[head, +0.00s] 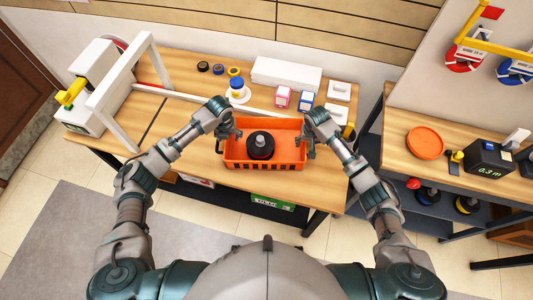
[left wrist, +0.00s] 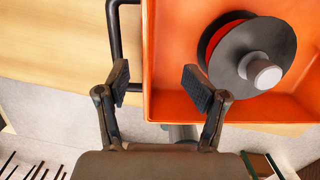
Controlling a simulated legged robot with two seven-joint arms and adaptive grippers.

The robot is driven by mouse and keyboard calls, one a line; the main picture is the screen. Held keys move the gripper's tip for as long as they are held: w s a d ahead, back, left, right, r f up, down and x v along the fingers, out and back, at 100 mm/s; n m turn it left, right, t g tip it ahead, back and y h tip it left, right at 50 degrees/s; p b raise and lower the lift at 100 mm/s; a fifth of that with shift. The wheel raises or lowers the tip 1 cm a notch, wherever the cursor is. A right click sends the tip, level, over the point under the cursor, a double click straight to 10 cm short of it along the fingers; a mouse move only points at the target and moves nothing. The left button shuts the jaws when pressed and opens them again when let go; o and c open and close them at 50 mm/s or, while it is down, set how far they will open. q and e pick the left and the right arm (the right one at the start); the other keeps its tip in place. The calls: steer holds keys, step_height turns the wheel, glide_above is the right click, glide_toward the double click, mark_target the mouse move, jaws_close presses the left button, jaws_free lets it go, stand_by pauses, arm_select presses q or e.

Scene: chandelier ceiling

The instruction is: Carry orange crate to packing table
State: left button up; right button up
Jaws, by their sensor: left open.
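The orange crate (head: 235,154) is at the packing table (head: 200,165), over its front middle part. I cannot tell whether it rests fully on the top. A black spool-like object (head: 260,146) with a grey knob lies inside it. My left gripper (head: 229,136) is at the crate's left side. In the left wrist view this gripper (left wrist: 157,82) is open, its fingers apart on either side of the orange crate wall (left wrist: 149,60), by a dark bar handle (left wrist: 115,45). My right gripper (head: 309,144) is at the crate's right side; its fingers are too small to read.
A white frame (head: 125,95) stands at the left. A side table with an orange plate (head: 425,142) is at the right.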

steer(key=shift+r, duration=0.2)
arm_select(q)
step_height(320, 180, up, 8)
steer(key=shift+s, duration=0.45)
arm_select(e)
step_height(320, 180, up, 11)
steer(key=s, duration=0.1)
steer(key=shift+s+r, duration=0.2)
arm_select(q)
steer(key=r+p, duration=0.1)
steer(key=p, duration=0.1)
steer(key=r+p, duration=0.3)
steer(key=p, duration=0.1)
steer(key=shift+s+r, duration=0.35)
steer(key=shift+r, duration=0.05)
arm_select(e)
step_height(320, 180, up, 6)
steer(key=shift+r, duration=0.2)
